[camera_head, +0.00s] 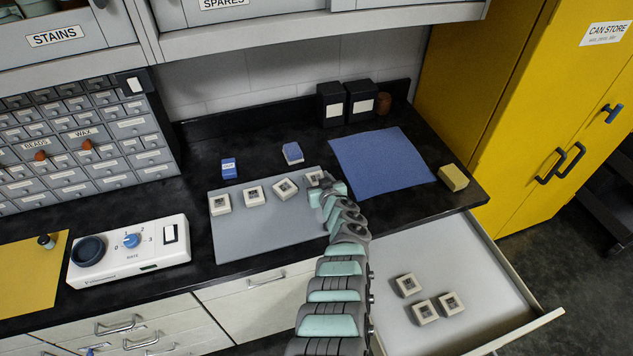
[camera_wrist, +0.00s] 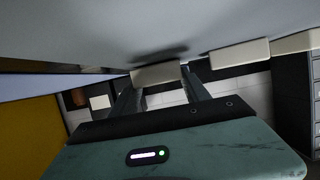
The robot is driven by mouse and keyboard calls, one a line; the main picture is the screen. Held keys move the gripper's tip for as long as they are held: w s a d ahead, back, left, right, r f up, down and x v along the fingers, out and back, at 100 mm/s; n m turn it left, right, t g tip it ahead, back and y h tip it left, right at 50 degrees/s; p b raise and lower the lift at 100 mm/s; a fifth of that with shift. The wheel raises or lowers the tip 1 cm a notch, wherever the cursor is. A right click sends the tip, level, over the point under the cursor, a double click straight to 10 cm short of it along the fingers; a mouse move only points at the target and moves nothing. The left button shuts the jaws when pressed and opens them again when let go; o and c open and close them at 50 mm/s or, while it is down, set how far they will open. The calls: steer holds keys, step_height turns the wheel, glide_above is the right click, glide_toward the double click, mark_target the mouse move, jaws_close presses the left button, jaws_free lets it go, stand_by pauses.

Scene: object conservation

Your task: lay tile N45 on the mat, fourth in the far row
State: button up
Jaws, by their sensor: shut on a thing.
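My gripper (camera_head: 321,184) is over the far right part of the grey mat (camera_head: 268,237), shut on a pale square tile (camera_head: 313,176). In the wrist view the tile (camera_wrist: 155,74) sits between the two fingers, close to the mat; I cannot tell whether it touches. Its label is not readable, so I cannot confirm it as N45. It is at the right end of the far row. Three tiles lie to its left on the mat: the left one (camera_head: 220,204), the middle one (camera_head: 254,195) and the nearest one (camera_head: 285,188), which looks turned. A gap separates that one from the held tile.
An open drawer (camera_head: 480,260) at the right holds three more tiles (camera_head: 424,311). A hotplate-like device (camera_head: 130,250) is at the left. The mat's near part is clear.

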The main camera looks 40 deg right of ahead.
steer(key=o, duration=1.2)
steer(key=shift+s+a+f, duration=0.15)
steer(key=shift+a+f, duration=0.05)
steer(key=shift+f, duration=0.4)
steer(key=shift+s+a+f, duration=0.1)
steer(key=shift+a+f, duration=0.1)
steer(key=shift+f, duration=0.35)
steer(key=shift+c, duration=0.2)
steer(key=o, duration=0.3)
steer(key=shift+s+a+f, duration=0.1)
steer(key=shift+f, duration=0.15)
steer(key=shift+o, duration=0.3)
steer(key=shift+a+f, duration=0.1)
steer(key=shift+f, duration=0.3)
steer(key=shift+d+r+p, duration=0.25)
steer(key=shift+r+p, duration=0.7)
steer(key=shift+r, duration=0.25)
steer(key=p+v, duration=0.1)
steer(key=v, duration=0.2)
steer(key=r+p+v, duration=0.1)
steer(key=p+v, duration=0.1)
steer(key=v, duration=0.1)
steer(key=r+p+v, duration=0.1)
steer(key=p+v, duration=0.1)
steer(key=v, duration=0.2)
steer(key=shift+d, duration=0.35)
steer(key=shift+s+a+r+p, duration=0.15)
steer(key=shift+s+a+p, duration=0.15)
steer(key=shift+s+p, duration=0.2)
